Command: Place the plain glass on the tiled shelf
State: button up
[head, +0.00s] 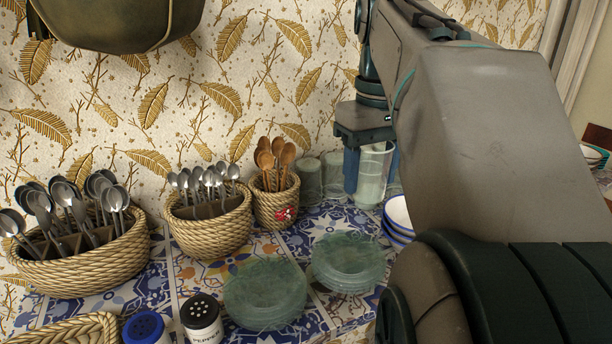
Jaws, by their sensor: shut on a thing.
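The plain glass (373,158) is clear and stands upright between the two blue fingers of my gripper (371,176), at the back right of the tiled shelf. My gripper is shut on it. The tiled shelf (190,275) has a blue, white and tan pattern. The glass's base is low, close to the shelf; I cannot tell whether it touches. My arm hides much of the right side of the view.
Two greenish glasses (334,176) stand just left of the held glass. Stacked blue-rimmed bowls (398,214) are close on its right. Glass plate stacks (348,260) lie in front. Baskets of spoons (208,232) and shakers (202,320) fill the left.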

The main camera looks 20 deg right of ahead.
jog(key=w+f, duration=0.2)
jog(key=w, duration=0.1)
jog(key=w+f+p, duration=0.1)
jog(key=w+f, duration=0.1)
jog(key=w, duration=0.2)
jog(key=w+f, duration=0.2)
jog(key=w, duration=0.2)
jog(key=shift+a+f+p, duration=0.3)
jog(key=shift+a+f, duration=0.1)
jog(key=shift+f, duration=2)
jog(key=shift+f, duration=0.1)
jog(key=o, duration=1)
notch_tip(320, 180, up, 12)
jog(key=shift+d+r+p, duration=0.1)
jog(key=shift+r+p, duration=0.05)
jog(key=shift+p, duration=0.3)
